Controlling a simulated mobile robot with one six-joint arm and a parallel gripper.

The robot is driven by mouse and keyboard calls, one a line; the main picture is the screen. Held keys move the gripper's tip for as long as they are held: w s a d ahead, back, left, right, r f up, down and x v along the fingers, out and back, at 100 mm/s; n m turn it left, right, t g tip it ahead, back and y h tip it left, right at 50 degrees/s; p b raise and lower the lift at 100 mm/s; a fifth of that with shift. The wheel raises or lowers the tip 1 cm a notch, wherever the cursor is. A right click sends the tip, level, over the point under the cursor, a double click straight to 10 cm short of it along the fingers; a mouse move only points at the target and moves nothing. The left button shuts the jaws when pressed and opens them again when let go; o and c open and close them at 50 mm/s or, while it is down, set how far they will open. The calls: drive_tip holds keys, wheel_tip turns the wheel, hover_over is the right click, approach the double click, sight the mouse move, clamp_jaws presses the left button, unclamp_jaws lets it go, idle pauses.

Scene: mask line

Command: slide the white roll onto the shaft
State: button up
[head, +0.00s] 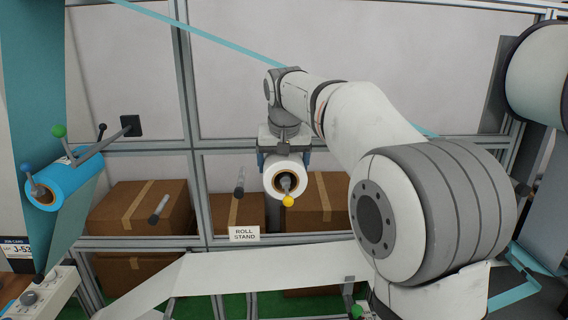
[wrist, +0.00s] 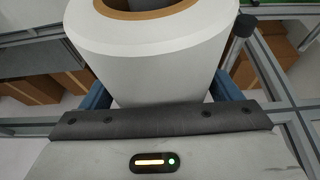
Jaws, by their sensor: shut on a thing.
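The white roll (head: 297,165) with a brown core is held in my gripper (head: 284,163), its open end facing the head camera. A grey shaft end (head: 286,184) with a yellow ball lever shows at the core's opening, so the roll appears to be around this shaft. In the wrist view the roll (wrist: 150,58) fills the upper middle, between the blue fingers of my gripper (wrist: 158,95). Grey metal shows inside the core at the top edge. How far along the shaft the roll sits is hidden.
Two bare pegs, one (head: 240,180) near the roll and one (head: 158,209) further left, stick out from the roll stand. A blue roll (head: 72,182) with colored ball levers is at left. Cardboard boxes (head: 140,207) stand behind the frame. A white web (head: 260,272) runs below.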

drive_tip(key=shift+f+b, duration=0.3)
drive_tip(key=shift+f, duration=0.15)
idle(0.5)
drive_tip(key=o, duration=1)
drive_tip(key=shift+o, duration=0.2)
